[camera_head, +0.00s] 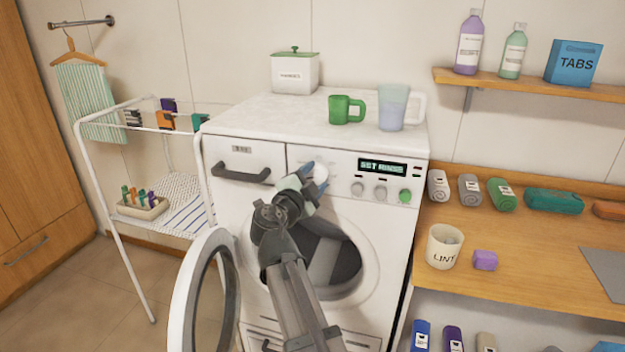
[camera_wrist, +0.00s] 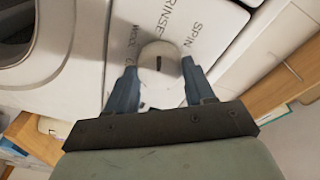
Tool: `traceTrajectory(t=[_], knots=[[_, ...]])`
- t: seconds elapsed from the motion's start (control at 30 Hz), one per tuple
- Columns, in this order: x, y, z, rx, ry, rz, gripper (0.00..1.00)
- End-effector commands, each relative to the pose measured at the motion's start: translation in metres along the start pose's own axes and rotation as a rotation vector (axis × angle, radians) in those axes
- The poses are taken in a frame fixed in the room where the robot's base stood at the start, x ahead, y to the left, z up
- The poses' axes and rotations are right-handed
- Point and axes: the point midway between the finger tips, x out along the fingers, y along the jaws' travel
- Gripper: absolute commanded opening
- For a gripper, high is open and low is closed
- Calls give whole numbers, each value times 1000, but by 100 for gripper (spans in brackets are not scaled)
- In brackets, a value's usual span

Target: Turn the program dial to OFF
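The program dial (camera_head: 321,173) is a round white knob on the front panel of the white washing machine (camera_head: 390,240). In the wrist view the dial (camera_wrist: 160,65) has a short dark pointer mark and sits among printed words, including RINSE, SPIN and one like WOOL. The lit display (camera_head: 382,167) seems to read SET RINSE. My gripper (camera_head: 311,181) is at the dial. Part of the dial's rim is hidden.
The washer's round door (camera_head: 205,290) stands open at the lower left, near my arm. Small knobs (camera_head: 380,192) and a green button (camera_head: 405,196) sit right of the dial. A drawer handle (camera_head: 241,175) juts out at left. A wooden shelf (camera_head: 530,245) stands at right.

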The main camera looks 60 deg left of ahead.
Motion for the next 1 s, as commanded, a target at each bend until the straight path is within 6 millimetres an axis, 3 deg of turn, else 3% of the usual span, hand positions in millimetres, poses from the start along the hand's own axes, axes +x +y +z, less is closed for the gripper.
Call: traceTrajectory(t=[0.3,0.67,1.0], knots=[[0,0,0,0,0,0,22],[0,0,0,-60,5,-7,22],[0,1,0,-315,25,-37,22]])
